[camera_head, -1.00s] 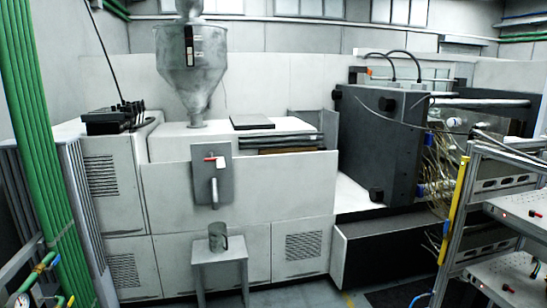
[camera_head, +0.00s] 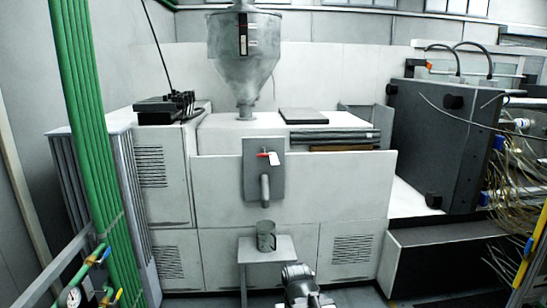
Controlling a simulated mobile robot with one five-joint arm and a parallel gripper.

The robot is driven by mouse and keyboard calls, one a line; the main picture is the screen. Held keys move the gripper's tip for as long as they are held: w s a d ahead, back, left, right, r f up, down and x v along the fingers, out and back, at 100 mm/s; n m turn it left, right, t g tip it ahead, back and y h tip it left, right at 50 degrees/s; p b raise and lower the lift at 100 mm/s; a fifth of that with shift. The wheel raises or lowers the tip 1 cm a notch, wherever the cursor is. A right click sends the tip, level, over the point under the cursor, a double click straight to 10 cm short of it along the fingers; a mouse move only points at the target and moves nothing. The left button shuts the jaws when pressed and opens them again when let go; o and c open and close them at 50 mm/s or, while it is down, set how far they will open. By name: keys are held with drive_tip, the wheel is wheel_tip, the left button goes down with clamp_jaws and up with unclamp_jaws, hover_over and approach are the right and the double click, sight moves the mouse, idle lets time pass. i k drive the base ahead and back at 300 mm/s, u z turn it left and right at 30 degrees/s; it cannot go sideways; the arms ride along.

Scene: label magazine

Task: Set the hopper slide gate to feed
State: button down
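The grey hopper (camera_head: 244,55) stands on top of the white machine and narrows to a short neck. A dark grey upright plate (camera_head: 264,182) is on the machine's front. It carries a red handle (camera_head: 264,155) with a white tag (camera_head: 273,159) and a grey spout-like tube (camera_head: 265,190) below. I cannot tell from here which part is the slide gate or how it is set. My arm's end with my gripper (camera_head: 303,290) shows at the bottom centre, apart from the plate. Its fingers cannot be made out.
A grey cup (camera_head: 266,235) stands on a small stool (camera_head: 266,250) below the tube. Green pipes (camera_head: 95,130) rise at the left. A dark block with cables (camera_head: 440,145) and a yellow-edged frame (camera_head: 527,250) are at the right. Little open floor shows.

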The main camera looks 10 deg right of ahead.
sight(264, 155)
drive_tip(key=z, duration=0.85)
drive_tip(key=i, duration=1.8)
drive_tip(key=u, duration=3)
drive_tip(key=i, duration=1.05)
